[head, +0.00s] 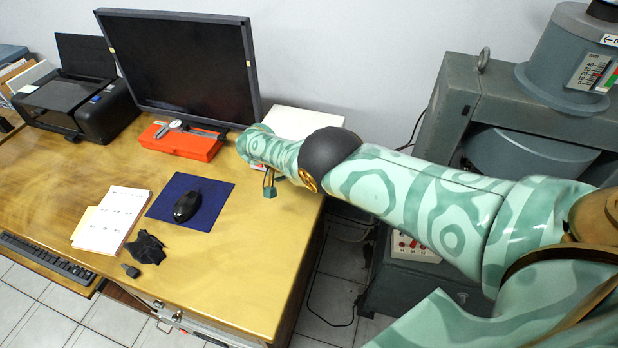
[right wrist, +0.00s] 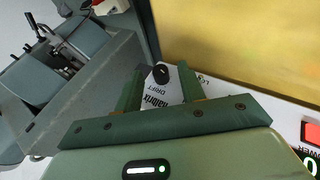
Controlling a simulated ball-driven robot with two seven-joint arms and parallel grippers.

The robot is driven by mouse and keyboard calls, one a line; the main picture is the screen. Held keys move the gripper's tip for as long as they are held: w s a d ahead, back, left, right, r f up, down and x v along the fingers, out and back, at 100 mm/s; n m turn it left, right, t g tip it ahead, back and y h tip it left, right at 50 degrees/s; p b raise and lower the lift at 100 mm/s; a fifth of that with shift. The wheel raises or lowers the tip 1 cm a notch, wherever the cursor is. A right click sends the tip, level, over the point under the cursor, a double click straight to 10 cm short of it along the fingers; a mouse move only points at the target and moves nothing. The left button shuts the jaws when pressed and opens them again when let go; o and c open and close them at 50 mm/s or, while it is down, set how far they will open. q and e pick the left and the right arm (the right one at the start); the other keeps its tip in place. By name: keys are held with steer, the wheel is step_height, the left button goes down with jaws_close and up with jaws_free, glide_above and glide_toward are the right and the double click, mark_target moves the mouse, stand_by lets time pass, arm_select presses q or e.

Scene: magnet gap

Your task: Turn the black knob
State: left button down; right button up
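In the right wrist view a small round black knob (right wrist: 160,73) sits on a white panel (right wrist: 163,93) with printed labels. My right gripper (right wrist: 160,80) is open, with its two green fingers on either side of the knob and gaps showing between knob and fingers. I cannot tell how far the fingertips are from the panel. In the head view my right arm reaches in from the right, and only a bit of its gripper (head: 269,190) shows beneath the wrist. The knob is hidden there behind the arm. My left gripper is not in view.
The wooden desk (head: 215,255) carries a monitor (head: 185,68), a printer (head: 80,100), an orange-red case (head: 180,143), a mouse (head: 187,206) on a blue mat, and papers (head: 110,218). A white box (head: 300,123) lies behind my arm. A grey machine (head: 440,125) stands right.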

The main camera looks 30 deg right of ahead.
steer(key=p+v, duration=0.1)
steer(key=v, duration=1.5)
steer(key=shift+f, duration=0.1)
